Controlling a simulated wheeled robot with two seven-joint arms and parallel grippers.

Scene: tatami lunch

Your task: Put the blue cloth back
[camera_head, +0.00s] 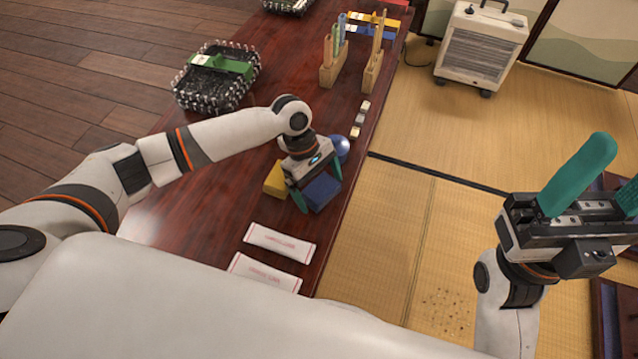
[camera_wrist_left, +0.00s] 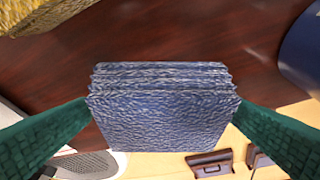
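The blue cloth (camera_head: 322,191) is a folded, ribbed block near the right edge of the dark red table. It fills the middle of the left wrist view (camera_wrist_left: 163,115). My left gripper (camera_head: 318,197) is over it, with one teal finger against each side, shut on it. Whether the cloth rests on the table or hangs just above it, I cannot tell. A yellow folded cloth (camera_head: 274,179) lies just left of it. My right gripper (camera_head: 602,190) is off to the right over the tatami, its teal fingers apart, with nothing seen between them.
The table (camera_head: 210,205) also holds a round blue object (camera_head: 340,145) behind the gripper, two white paper packets (camera_head: 280,242), wooden holders (camera_head: 333,72) and a green-topped wire basket (camera_head: 218,77). A heater (camera_head: 482,45) stands on the tatami (camera_head: 430,120).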

